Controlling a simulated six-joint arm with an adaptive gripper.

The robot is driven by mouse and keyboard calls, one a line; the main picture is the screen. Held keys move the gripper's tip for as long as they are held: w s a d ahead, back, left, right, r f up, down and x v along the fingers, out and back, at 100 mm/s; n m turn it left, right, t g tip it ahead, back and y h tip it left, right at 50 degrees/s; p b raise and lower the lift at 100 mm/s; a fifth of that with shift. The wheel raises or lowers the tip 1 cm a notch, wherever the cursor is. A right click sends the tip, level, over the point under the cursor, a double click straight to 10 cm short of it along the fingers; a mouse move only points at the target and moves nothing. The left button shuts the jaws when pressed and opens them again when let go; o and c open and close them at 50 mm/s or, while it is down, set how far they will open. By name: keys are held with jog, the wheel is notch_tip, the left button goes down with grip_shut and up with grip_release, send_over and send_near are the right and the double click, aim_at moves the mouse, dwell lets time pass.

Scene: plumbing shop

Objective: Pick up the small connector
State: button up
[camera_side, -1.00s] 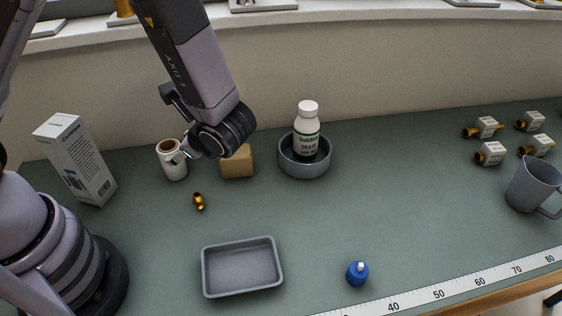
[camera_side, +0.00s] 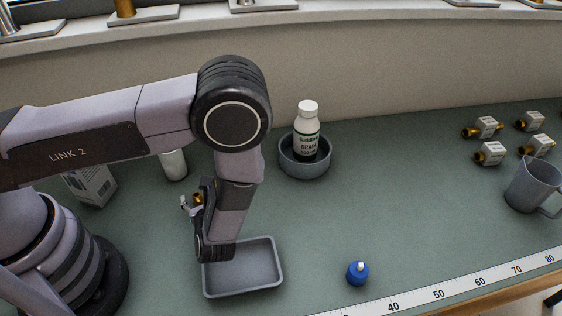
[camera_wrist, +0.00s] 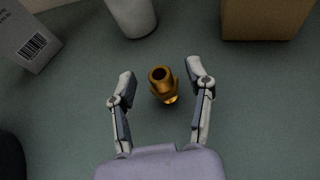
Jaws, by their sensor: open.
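The small connector is a brass fitting (camera_wrist: 163,84) standing on the green bench in the wrist view. It sits between and slightly beyond the tips of my open gripper (camera_wrist: 166,82), with a gap on both sides, so the fingers are not touching it. In the side view, a bit of the brass connector (camera_side: 197,199) shows beside my gripper (camera_side: 191,204), which hangs low over the bench. The gripper and wrist partly hide it there.
A grey tray (camera_side: 272,268) lies just in front of my wrist. A white roll (camera_wrist: 134,14), a cardboard block (camera_wrist: 262,18) and a white box (camera_wrist: 24,38) stand behind the connector. A bottle (camera_side: 306,135) stands in a round dish (camera_side: 304,172).

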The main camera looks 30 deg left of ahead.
jog(key=shift+w+a+f, duration=0.2)
jog(key=shift+w+a, duration=0.05)
jog(key=shift+a, duration=0.15)
grip_shut()
